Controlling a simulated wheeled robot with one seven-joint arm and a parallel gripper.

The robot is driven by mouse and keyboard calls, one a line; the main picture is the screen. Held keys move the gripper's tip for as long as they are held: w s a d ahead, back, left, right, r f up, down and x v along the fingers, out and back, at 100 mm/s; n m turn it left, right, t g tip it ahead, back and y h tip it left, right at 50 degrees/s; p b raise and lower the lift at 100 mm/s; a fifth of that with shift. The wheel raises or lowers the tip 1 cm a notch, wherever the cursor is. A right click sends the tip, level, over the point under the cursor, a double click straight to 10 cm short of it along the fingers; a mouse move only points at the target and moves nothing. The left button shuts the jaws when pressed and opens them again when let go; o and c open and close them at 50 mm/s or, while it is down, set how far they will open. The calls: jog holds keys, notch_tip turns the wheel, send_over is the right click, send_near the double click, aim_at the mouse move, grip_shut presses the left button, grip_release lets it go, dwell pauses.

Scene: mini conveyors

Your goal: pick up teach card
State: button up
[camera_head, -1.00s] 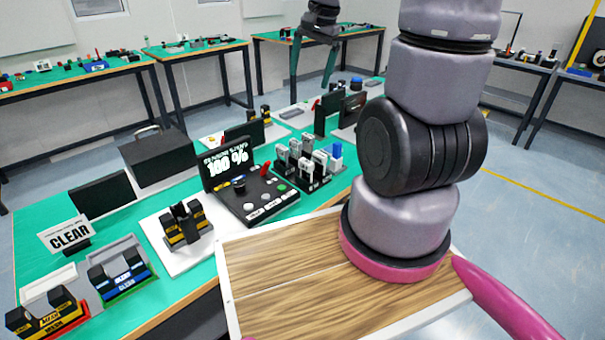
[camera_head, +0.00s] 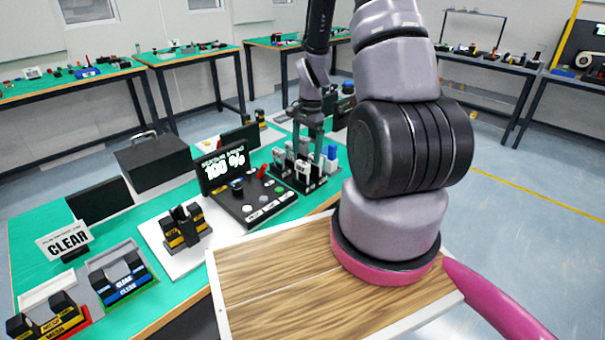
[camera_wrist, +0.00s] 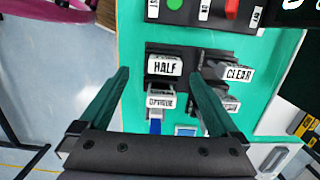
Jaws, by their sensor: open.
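Small grey blocks or cards with white labels stand in a black rack (camera_head: 293,181) on the green table. In the wrist view the labels read HALF (camera_wrist: 165,67), CLEAR (camera_wrist: 237,73) and apparently OPAQUE (camera_wrist: 160,102); another label is hard to read. The frames do not show which one is the teach card. My gripper (camera_wrist: 159,73) is open and empty, with dark green fingers. In the wrist view its fingertips lie to the left and right of the HALF card. In the head view my gripper (camera_head: 304,138) is over the rack's back part; contact cannot be told.
A black console (camera_head: 248,203) with buttons and a screen (camera_head: 223,167) reading 100 % stands left of the rack. A blue-topped item (camera_head: 331,153) stands at the rack's right. A black case (camera_head: 155,160) and black-and-yellow parts (camera_head: 184,228) are further left.

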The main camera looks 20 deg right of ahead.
aim_at(303, 163)
jog(key=shift+w+a+f, duration=0.1)
jog(key=shift+a+f, duration=0.05)
jog(key=shift+f, duration=0.75)
jog(key=shift+w+a+f, duration=0.1)
jog(key=shift+a+f, duration=0.05)
jog(key=shift+f, duration=0.75)
jog(key=shift+w+a+f, duration=0.1)
jog(key=shift+a+f, duration=0.05)
jog(key=shift+f, duration=0.75)
jog(key=c, duration=1.4)
jog(key=shift+c, duration=0.2)
jog(key=shift+r, duration=0.1)
